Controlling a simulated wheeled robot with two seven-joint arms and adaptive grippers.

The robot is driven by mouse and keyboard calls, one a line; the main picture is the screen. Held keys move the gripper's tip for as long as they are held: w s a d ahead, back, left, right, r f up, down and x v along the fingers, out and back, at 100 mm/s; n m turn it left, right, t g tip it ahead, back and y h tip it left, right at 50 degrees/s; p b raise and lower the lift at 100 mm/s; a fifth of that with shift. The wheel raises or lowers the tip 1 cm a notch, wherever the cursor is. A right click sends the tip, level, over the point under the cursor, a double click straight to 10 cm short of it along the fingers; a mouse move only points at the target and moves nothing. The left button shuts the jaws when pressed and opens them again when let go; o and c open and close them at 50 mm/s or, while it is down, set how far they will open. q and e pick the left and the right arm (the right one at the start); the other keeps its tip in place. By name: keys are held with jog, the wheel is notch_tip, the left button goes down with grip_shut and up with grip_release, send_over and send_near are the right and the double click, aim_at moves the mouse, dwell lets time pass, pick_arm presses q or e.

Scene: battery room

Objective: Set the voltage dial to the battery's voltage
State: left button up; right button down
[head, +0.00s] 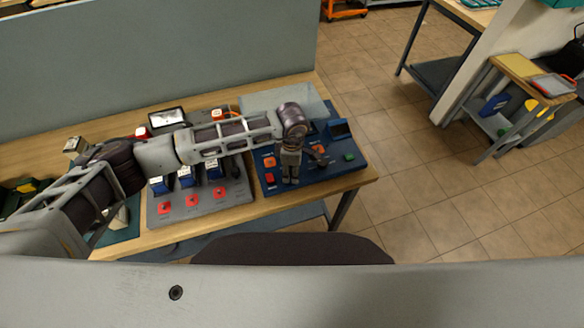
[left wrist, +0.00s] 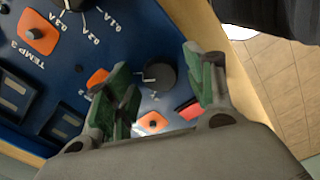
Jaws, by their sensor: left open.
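A blue control panel (head: 325,178) lies on the right end of the workbench. My left gripper (head: 290,182) points down over its front left part. In the left wrist view, my open gripper (left wrist: 160,66) has green-padded fingers on either side of a dark round dial (left wrist: 158,78) with white marks around it. I cannot read its labels, nor tell whether the fingers touch it. Another dark dial (left wrist: 75,4), marked 0.1A to 0.3A, is cut off at the top. Several blue batteries (head: 187,178) stand on a grey board, partly hidden by my left arm. My right gripper is out of view.
The panel also bears orange squares (left wrist: 97,79), a red piece (left wrist: 190,109) and a small dark screen (head: 340,128). Red pieces (head: 192,200) line the front of the grey board (head: 237,193). A grey partition (head: 150,60) stands behind.

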pick_arm(q)
jog(key=c, duration=1)
